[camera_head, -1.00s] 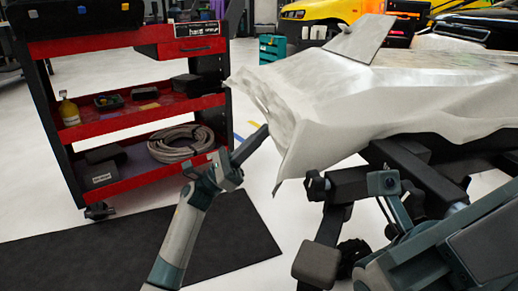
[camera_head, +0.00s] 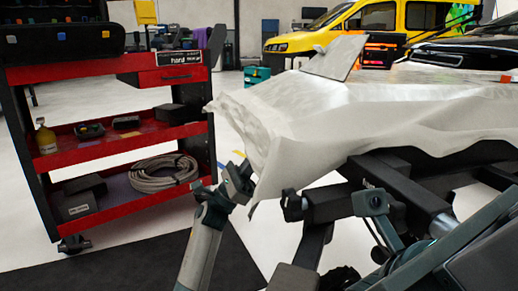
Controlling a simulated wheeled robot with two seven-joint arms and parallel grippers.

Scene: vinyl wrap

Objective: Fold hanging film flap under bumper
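The white film (camera_head: 350,115) drapes over the bumper, whose own surface is hidden beneath it. Its loose flap (camera_head: 262,160) hangs at the near left end and tapers to a low point. My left gripper (camera_head: 240,176) is just left of the flap's lower part, pointing up. Its fingers look close to the film edge, but I cannot tell whether they touch it or how far apart they are.
A red tool cart (camera_head: 128,140) with a coiled hose (camera_head: 163,173) stands at left. A dark mat (camera_head: 150,265) lies on the white floor. Dark supports (camera_head: 400,190) and my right arm crowd the space under the film. A yellow van (camera_head: 370,25) is behind.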

